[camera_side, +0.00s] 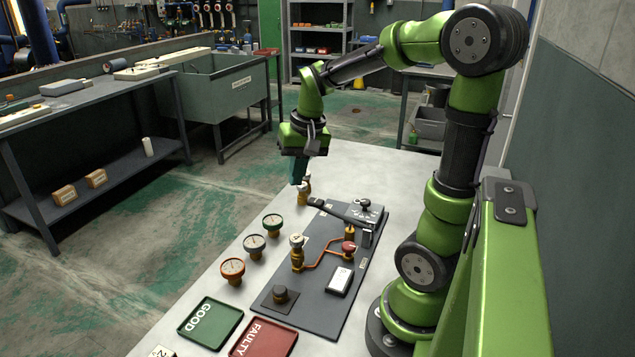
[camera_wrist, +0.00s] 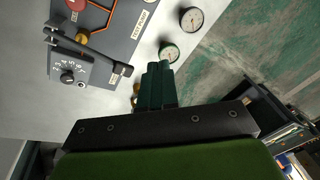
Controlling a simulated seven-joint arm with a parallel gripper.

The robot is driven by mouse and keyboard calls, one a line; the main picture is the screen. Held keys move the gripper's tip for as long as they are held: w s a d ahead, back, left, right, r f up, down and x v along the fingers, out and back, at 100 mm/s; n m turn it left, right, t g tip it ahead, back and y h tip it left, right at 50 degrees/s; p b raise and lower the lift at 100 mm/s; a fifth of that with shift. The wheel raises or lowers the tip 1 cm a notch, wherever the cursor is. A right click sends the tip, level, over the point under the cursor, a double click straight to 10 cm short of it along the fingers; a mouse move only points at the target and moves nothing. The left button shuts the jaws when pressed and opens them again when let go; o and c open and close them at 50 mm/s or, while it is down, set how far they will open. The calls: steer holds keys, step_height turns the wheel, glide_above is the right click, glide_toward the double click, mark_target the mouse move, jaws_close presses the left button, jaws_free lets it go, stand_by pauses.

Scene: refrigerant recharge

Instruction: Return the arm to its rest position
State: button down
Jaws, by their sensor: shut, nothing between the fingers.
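My green arm reaches over the white table, and my gripper (camera_side: 299,184) points down near the table's far left part in the side view. It is shut and empty. In the wrist view the gripper's dark teal fingers (camera_wrist: 158,68) are pressed together. In the side view a small brass fitting (camera_side: 302,197) stands just below and beside the fingertips. In the wrist view a brass piece shows partly hidden behind the fingers. I cannot tell whether the fingertips touch it.
A dark panel (camera_side: 313,310) holds red piping, a gauge, a red-knobbed valve and a dial block. Three loose gauges (camera_side: 254,244) stand left of it. The GOOD tray (camera_side: 234,318) and FAULTY tray (camera_side: 283,339) lie at the near edge. The table's far end is bare.

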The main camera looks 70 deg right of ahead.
mark_target(316, 201)
steer(key=d+g, duration=0.1)
steer(key=d, duration=0.2)
steer(key=d+f+m, duration=0.1)
steer(key=d, duration=0.2)
steer(key=d+f+m+g, duration=0.1)
steer(key=d, duration=0.1)
steer(key=shift+s+d+f+g, duration=0.15)
steer(key=shift+s+d+g, duration=0.15)
steer(key=shift+s+d, duration=0.1)
steer(key=shift+w+f, duration=0.1)
steer(key=shift+f, duration=2.6)
steer(key=shift+f, duration=2.65)
steer(key=shift+r, duration=2.7)
steer(key=shift+f, duration=0.15)
